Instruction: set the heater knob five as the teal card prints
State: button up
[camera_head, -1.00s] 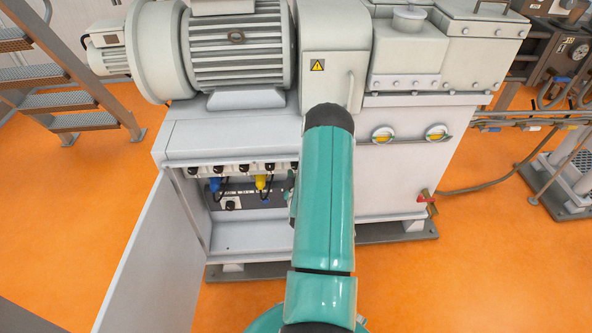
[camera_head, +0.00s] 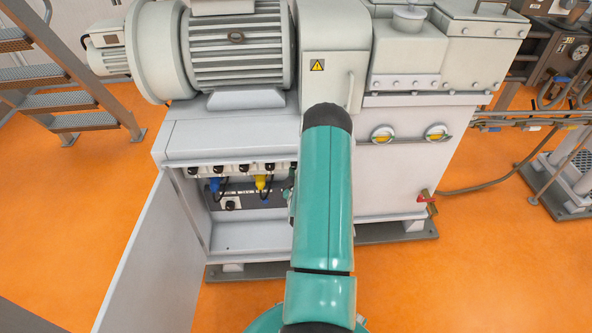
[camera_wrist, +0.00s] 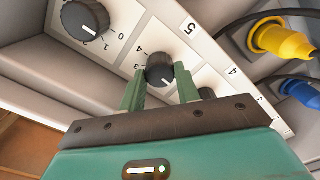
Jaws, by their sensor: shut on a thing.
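In the wrist view my gripper (camera_wrist: 160,88) has its two green fingers on either side of a small black knob (camera_wrist: 158,69), shut on it. A printed 5 (camera_wrist: 190,27) stands beside this knob on the white panel. A white pointer line shows on the knob, toward the gripper side, and a dial 4 is beside it; the other dial marks are partly covered. In the head view my teal arm hides most of the gripper and the right end of the knob row (camera_head: 244,168). No teal card can be made out.
A larger black knob (camera_wrist: 85,20) with 0 and 1 marks is nearby. Yellow (camera_wrist: 283,40) and blue (camera_wrist: 302,92) plugs with cables lie close on the right. The open cabinet door (camera_head: 155,255) stands at left; the cabinet floor (camera_head: 245,236) is mostly clear.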

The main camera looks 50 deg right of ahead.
jog(key=m, duration=2.5)
jog(key=shift+d+r+m, duration=0.1)
jog(key=shift+m, duration=0.3)
jog(key=o, duration=1)
